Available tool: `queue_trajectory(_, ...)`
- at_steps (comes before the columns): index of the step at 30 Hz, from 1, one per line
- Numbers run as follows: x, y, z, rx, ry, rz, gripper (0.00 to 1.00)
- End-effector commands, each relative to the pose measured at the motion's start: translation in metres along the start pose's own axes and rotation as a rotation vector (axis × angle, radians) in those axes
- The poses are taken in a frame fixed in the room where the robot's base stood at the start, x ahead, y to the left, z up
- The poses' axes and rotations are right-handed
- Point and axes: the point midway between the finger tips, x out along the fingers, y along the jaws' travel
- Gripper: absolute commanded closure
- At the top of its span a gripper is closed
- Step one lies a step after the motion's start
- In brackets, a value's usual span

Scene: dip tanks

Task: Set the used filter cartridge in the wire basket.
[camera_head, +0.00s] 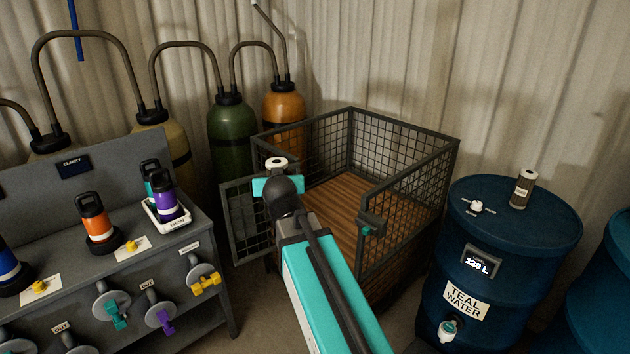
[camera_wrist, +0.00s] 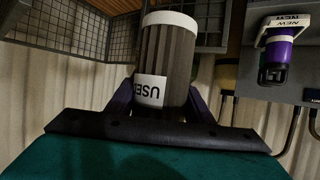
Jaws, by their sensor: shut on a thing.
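The used filter cartridge (camera_wrist: 170,60) is a grey ribbed cylinder with white end and a label reading USED. My gripper (camera_wrist: 162,108) is shut on it, with a dark purple finger on each side. In the head view, only the cartridge's white top (camera_head: 276,162) shows clearly above my gripper (camera_head: 278,184). The wire basket (camera_head: 405,124) has dark mesh walls and a bare wooden floor (camera_head: 338,205). Its front gate (camera_head: 247,238) stands swung open to the left. The gripper appears in front of the basket's left side; its height over the floor is unclear.
A teal water barrel (camera_head: 500,250) stands right of the basket with a small labelled cartridge (camera_head: 521,190) on top. A grey bench (camera_head: 150,262) on the left holds bottles and a white NEW tray (camera_head: 167,221). Gas-style cylinders (camera_head: 232,135) stand behind.

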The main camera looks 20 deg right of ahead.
Motion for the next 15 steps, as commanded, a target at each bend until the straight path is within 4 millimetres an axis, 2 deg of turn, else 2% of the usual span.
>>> queue_trajectory(1, -0.006, -0.013, -0.003, -0.015, 0.006, -0.040, 0.84)
queue_trajectory(3, -0.011, -0.026, -0.006, -0.037, 0.013, -0.088, 0.84)
queue_trajectory(6, -0.015, -0.038, -0.009, -0.060, 0.018, -0.141, 0.84)
queue_trajectory(15, -0.020, -0.048, -0.014, -0.092, 0.028, -0.212, 0.84)
